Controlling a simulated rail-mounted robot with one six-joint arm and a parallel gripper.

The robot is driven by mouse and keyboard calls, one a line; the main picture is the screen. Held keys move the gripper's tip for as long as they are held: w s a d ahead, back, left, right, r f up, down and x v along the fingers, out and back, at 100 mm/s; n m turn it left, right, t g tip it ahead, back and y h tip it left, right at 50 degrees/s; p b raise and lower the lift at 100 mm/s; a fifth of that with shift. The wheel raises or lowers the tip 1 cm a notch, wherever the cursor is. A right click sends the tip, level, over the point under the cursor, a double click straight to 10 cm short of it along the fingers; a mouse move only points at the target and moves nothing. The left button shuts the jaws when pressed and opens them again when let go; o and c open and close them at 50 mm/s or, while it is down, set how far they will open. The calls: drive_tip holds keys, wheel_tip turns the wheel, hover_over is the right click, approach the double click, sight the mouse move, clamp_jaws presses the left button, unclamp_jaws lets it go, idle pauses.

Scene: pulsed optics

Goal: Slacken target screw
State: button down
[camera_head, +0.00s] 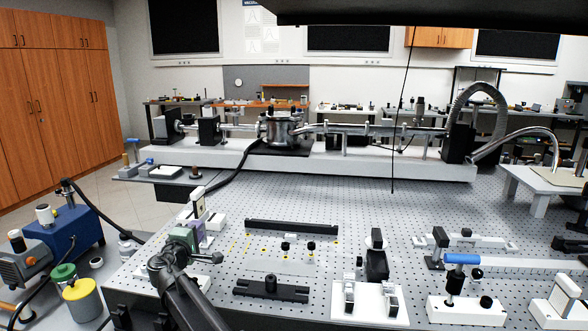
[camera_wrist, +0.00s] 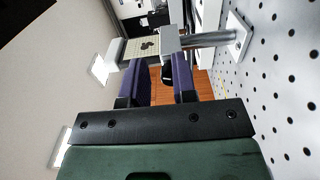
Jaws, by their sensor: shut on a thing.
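My gripper (camera_wrist: 161,66) has two purple fingers in the wrist view. In the head view my gripper (camera_head: 196,228) is at the left part of the perforated table, beside a small upright mount (camera_head: 198,201). The fingers are shut with a gap between them. A small dark piece, seemingly the screw (camera_wrist: 167,73), shows between them near the right finger. Just beyond the fingertips are a grey block (camera_wrist: 170,42) on a metal post (camera_wrist: 208,39) and a cream plate (camera_wrist: 143,48) with dark marks. The exact contact at the fingertips is hard to see.
A long black rail (camera_head: 291,227) and a black base (camera_head: 271,290) lie right of my gripper. A black mount (camera_head: 376,258) and a blue-handled post (camera_head: 461,260) stand farther right. A blue pump (camera_head: 72,232) stands at the left. The table behind the rail is clear.

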drive_tip(key=s, duration=0.2)
drive_tip(key=s+f+b, duration=0.1)
drive_tip(key=s, duration=0.3)
drive_tip(key=shift+a+f+b, duration=0.35)
drive_tip(key=shift+a+r, duration=0.1)
drive_tip(key=shift+r, duration=0.05)
drive_tip(key=shift+w, duration=0.2)
drive_tip(key=w, duration=0.4)
drive_tip(key=w+d, duration=0.1)
drive_tip(key=w, duration=0.1)
drive_tip(key=shift+w+r, duration=0.15)
drive_tip(key=shift+r, duration=0.05)
